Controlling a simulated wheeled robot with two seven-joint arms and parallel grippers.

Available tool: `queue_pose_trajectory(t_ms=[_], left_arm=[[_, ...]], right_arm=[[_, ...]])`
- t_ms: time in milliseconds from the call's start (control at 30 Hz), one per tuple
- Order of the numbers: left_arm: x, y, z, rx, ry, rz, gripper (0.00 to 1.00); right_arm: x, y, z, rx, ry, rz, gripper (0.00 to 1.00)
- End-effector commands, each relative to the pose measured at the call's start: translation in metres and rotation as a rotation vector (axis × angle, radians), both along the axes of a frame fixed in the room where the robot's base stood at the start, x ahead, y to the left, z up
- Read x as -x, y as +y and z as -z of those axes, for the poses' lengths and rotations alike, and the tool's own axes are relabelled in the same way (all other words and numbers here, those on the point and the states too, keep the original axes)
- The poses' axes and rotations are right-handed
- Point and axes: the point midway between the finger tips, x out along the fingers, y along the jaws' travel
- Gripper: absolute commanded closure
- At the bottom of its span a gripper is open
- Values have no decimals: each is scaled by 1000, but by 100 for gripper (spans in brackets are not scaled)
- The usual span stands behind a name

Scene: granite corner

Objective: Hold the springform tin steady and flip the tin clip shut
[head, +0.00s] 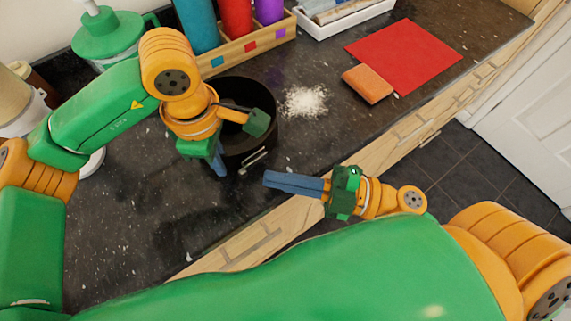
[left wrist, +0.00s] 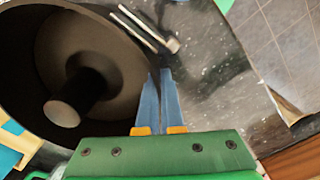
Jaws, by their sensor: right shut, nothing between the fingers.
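The dark springform tin (head: 262,130) stands on the granite counter; my left arm covers part of it. My left gripper (head: 221,172) points down at its near left wall. In the left wrist view its blue fingers (left wrist: 160,76) are close together at the tin's rim (left wrist: 130,75), seemingly one on each side of the wall. The silver tin clip (head: 254,158) is on the tin's near side; in the left wrist view its bar (left wrist: 150,28) stands a little off the wall. My right gripper (head: 266,179) is shut and empty, apart from the clip, just right of and below it.
White powder (head: 305,101) lies right of the tin. A sponge (head: 368,84) and red mat (head: 405,55) are further right. A wooden rack (head: 245,53) with coloured containers and a green-lidded jug (head: 108,35) stand behind. The counter's front edge runs beneath my right gripper.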

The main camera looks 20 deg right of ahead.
Motion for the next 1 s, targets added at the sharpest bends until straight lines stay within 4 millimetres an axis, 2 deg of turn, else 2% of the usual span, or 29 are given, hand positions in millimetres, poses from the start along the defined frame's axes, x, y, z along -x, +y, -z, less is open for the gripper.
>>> queue_pose_trajectory(t_ms=[1000], left_arm=[[0,0,0,0,0,0,100]], right_arm=[[-19,-56,-1,0,-1,1,100]])
